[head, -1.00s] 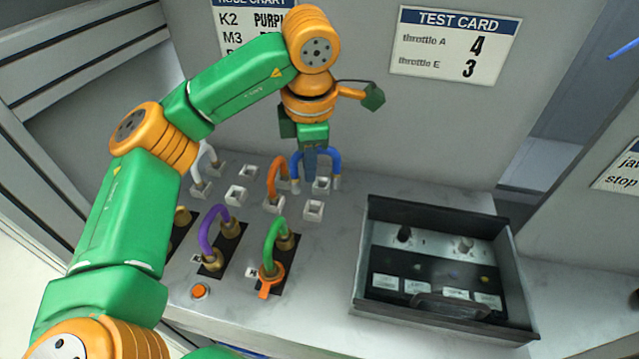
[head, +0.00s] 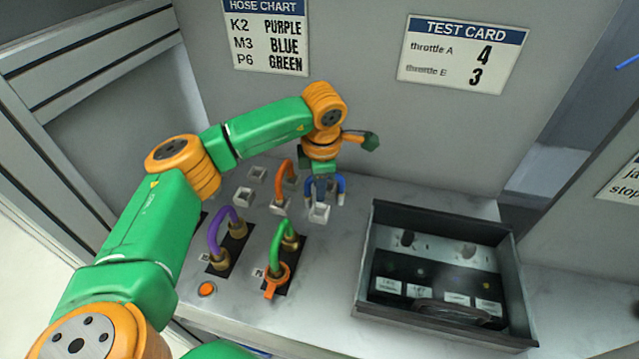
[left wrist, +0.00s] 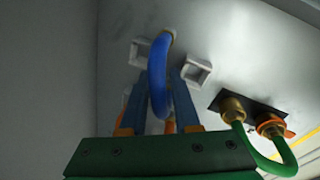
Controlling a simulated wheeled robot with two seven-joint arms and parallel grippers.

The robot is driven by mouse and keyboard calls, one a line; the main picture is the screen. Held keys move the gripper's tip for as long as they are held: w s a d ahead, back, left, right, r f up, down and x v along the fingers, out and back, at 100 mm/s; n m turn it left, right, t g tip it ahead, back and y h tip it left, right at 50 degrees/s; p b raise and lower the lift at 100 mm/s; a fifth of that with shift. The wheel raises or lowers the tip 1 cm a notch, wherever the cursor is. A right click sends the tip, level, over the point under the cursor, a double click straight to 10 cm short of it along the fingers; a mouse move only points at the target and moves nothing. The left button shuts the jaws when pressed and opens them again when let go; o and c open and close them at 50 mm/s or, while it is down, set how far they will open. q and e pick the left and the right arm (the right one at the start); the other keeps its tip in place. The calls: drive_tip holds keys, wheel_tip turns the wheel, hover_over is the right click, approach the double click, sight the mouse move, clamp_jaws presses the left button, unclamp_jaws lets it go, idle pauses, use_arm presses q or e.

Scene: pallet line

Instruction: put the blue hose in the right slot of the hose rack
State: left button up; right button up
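The blue hose (head: 340,183) is a short arch with pale ends, held at its crown by my left gripper (head: 322,183), which is shut on it. In the left wrist view the blue hose (left wrist: 157,78) runs between the two fingers (left wrist: 162,90). The hose rack is a group of white sockets at the back of the table. Its right slot has a front white socket (head: 320,212); its back socket is hidden behind the gripper. The hose ends appear to the left and right of this slot, turned across it and not seated. My right gripper is not in view.
An orange hose (head: 279,181) stands in the slot just left. Empty white sockets (head: 244,196) are further left. Purple (head: 214,231) and green (head: 277,246) hoses sit on dark plates in front, near an orange button (head: 206,289). An open dark box (head: 365,264) is at right.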

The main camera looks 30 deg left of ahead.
use_arm(q)
wheel_tip(320, 180, up, 12)
drive_tip(key=s+d, duration=0.1)
drive_tip(key=shift+s+d, duration=0.2)
drive_tip(key=shift+s, duration=0.2)
idle(0.4)
